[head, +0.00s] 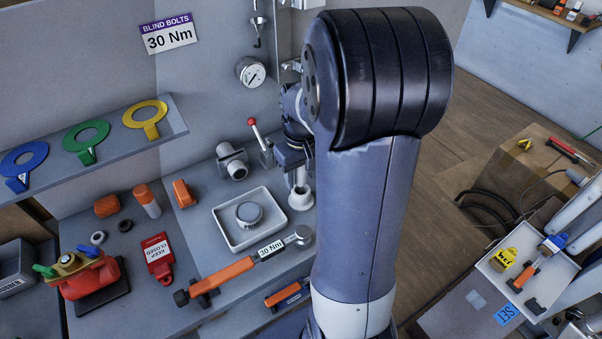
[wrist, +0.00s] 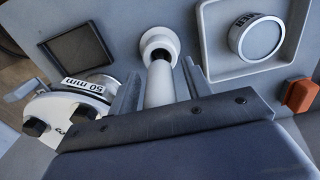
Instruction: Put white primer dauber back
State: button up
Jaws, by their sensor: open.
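In the wrist view the white primer dauber (wrist: 160,85) is a plain white cylinder between the two fingers of my gripper (wrist: 162,70). The fingers are open, with a small gap on each side of it. Its far end meets a round white holder (wrist: 158,40) with a dark opening; it appears to stand in it, but how deep I cannot tell. In the head view my gripper (head: 291,153) is partly behind my arm, over the white holder (head: 301,198) on the grey bench.
A square tray (head: 226,240) with a round tin (head: 249,214) lies left of the holder. A red-knobbed lever (head: 261,140) and grey pipe fitting (head: 233,163) stand close by. A torque wrench (head: 240,265) lies in front. A white "50 mm" part (wrist: 75,105) is left in the wrist view.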

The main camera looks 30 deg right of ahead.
jog(key=r, duration=1)
jog(key=shift+d+r, duration=0.3)
jog(key=shift+r, duration=0.1)
jog(key=shift+a+f, duration=0.15)
jog(key=shift+f, duration=2.2)
jog(key=shift+a+f, duration=0.1)
jog(key=shift+f, duration=2.2)
jog(key=shift+f, duration=0.1)
